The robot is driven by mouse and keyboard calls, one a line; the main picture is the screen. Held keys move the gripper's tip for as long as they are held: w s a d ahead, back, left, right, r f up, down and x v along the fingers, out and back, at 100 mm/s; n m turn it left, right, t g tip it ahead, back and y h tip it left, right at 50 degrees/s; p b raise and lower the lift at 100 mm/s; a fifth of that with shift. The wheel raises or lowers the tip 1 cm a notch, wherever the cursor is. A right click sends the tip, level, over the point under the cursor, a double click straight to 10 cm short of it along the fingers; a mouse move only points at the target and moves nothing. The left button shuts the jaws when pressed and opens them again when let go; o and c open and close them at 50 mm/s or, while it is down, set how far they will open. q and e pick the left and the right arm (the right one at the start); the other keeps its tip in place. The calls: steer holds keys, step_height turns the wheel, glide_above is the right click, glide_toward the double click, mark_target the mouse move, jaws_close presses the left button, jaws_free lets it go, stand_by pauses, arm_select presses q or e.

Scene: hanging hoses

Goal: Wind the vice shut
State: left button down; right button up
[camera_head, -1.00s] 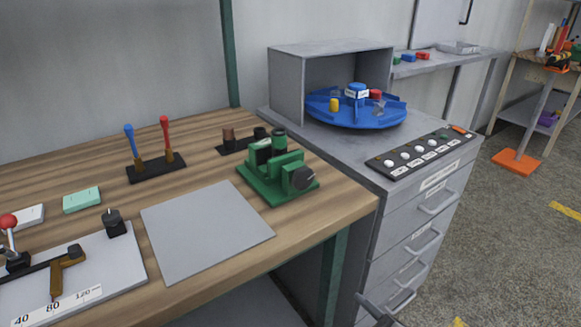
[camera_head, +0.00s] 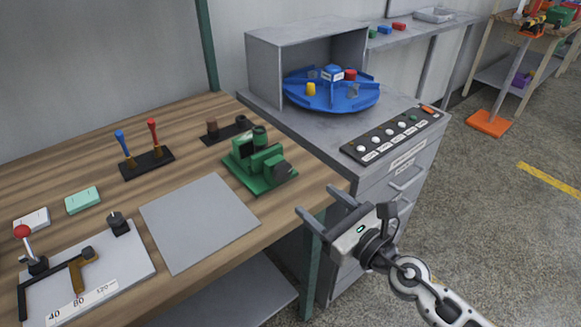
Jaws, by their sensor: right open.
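The green vice (camera_head: 259,163) stands near the right end of the wooden workbench. A dark knob (camera_head: 283,171) sits on its front right side. I cannot tell how far apart its jaws are from this angle. My right gripper (camera_head: 321,207) is open and empty, just off the bench's right front corner. It is in front of the drawer cabinet, to the lower right of the vice and apart from it. My left gripper is not in view.
A grey plate (camera_head: 199,222) lies on the bench left of the vice. Behind the vice is a dark block with pegs (camera_head: 226,131). A stand with blue and red handled tools (camera_head: 147,162) is further left. A blue turntable (camera_head: 330,92) and button panel (camera_head: 392,134) top the cabinet (camera_head: 408,165).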

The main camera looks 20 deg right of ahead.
mark_target(285, 174)
steer(key=p+x, duration=0.1)
steer(key=x, duration=0.8)
steer(key=shift+w+a+f, duration=0.1)
steer(key=shift+w+a, duration=0.05)
steer(key=shift+w, duration=0.2)
steer(key=shift+c, duration=0.3)
steer(key=c, duration=0.9)
